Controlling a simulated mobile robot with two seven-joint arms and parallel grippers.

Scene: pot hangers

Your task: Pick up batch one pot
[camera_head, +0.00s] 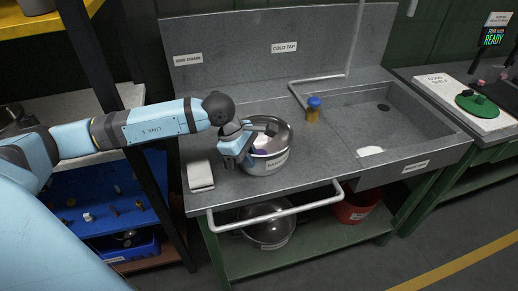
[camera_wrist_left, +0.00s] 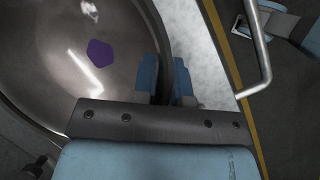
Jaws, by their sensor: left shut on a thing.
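The metal pot (camera_head: 270,166) stands on the grey counter left of the sink basin, with a white label on its front. In the left wrist view the round pot (camera_wrist_left: 50,75) fills the left side, with a purple patch (camera_wrist_left: 100,53) inside. My left gripper (camera_head: 243,148) is at the pot's left side, shut on its rim. In the wrist view the two blue fingers of the left gripper (camera_wrist_left: 166,75) stand close together at the pot's edge.
A blue-capped bottle (camera_head: 313,108) stands behind the pot, near the sink basin (camera_head: 385,120). A rail (camera_head: 275,214) runs along the counter front.

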